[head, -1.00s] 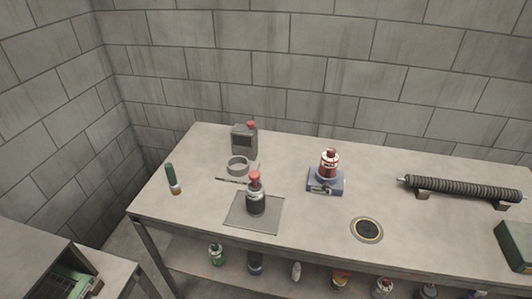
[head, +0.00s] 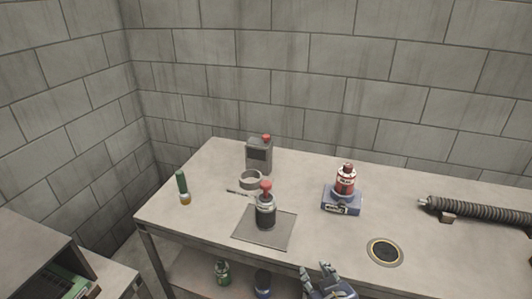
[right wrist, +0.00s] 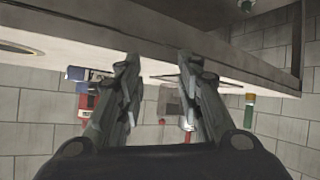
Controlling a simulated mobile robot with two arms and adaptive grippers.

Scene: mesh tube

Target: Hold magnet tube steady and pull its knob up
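The magnet tube (head: 265,214) is a dark cylinder with a light collar and a round red knob (head: 266,186) on top. It stands upright on a grey square mat (head: 284,236) near the front of the table. My right gripper (head: 324,267) is at the front edge, in front of and to the right of the tube, apart from it. In the right wrist view its two fingers (right wrist: 158,65) are spread with nothing between them. That view is upside down, and the right-hand finger hides part of the scene behind it. My left gripper is not in view.
A grey box with a red cap (head: 259,156) and a ring (head: 250,179) stand behind the tube. A green vial (head: 182,187) is at left. A red-and-white bottle (head: 345,180) on a blue base, a round plate (head: 385,251) and a ribbed coil (head: 478,214) are at right.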

